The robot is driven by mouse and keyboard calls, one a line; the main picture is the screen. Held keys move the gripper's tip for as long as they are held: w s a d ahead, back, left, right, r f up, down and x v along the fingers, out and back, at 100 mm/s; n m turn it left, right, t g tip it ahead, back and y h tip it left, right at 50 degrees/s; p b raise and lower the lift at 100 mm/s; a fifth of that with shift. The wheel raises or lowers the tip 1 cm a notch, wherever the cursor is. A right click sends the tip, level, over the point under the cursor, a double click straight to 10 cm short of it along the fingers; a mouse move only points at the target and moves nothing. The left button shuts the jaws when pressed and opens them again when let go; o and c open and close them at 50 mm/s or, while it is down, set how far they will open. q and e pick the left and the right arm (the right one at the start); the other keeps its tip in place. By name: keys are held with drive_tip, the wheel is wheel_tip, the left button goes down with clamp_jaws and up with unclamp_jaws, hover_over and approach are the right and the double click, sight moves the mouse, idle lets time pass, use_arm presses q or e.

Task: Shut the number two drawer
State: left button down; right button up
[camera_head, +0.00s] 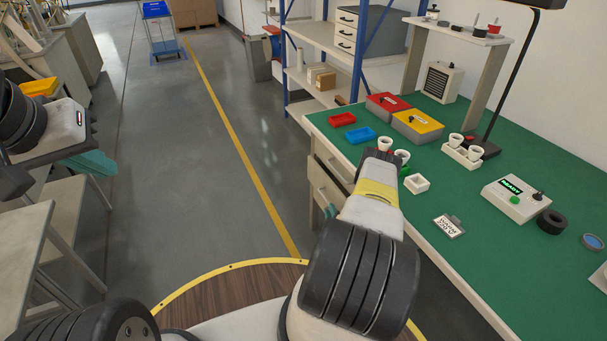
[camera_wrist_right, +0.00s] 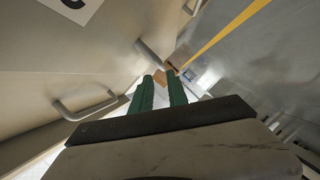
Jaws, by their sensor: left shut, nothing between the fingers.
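The drawer unit (camera_head: 325,186) is under the left end of the green-topped bench, partly hidden by my right arm. In the right wrist view, pale drawer fronts (camera_wrist_right: 50,75) fill the left side, with one bar handle (camera_wrist_right: 85,107) near and another (camera_wrist_right: 150,55) beyond. A white label (camera_wrist_right: 75,8) is cut off by the top edge, so I cannot read its number. I cannot tell how far any drawer is out. My right gripper (camera_wrist_right: 162,88) has its green fingers apart, with nothing seen between them, beside the fronts. My left gripper (camera_head: 98,165) is shut and empty, far left.
A shelf rack (camera_head: 330,95) stands behind. The grey floor (camera_head: 180,200) left of the bench is clear. Side tables stand at far left.

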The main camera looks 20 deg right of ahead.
sight(327, 201)
drive_tip(key=x, duration=0.8)
drive_tip(key=shift+f, duration=0.15)
clamp_jaws()
idle(1.3)
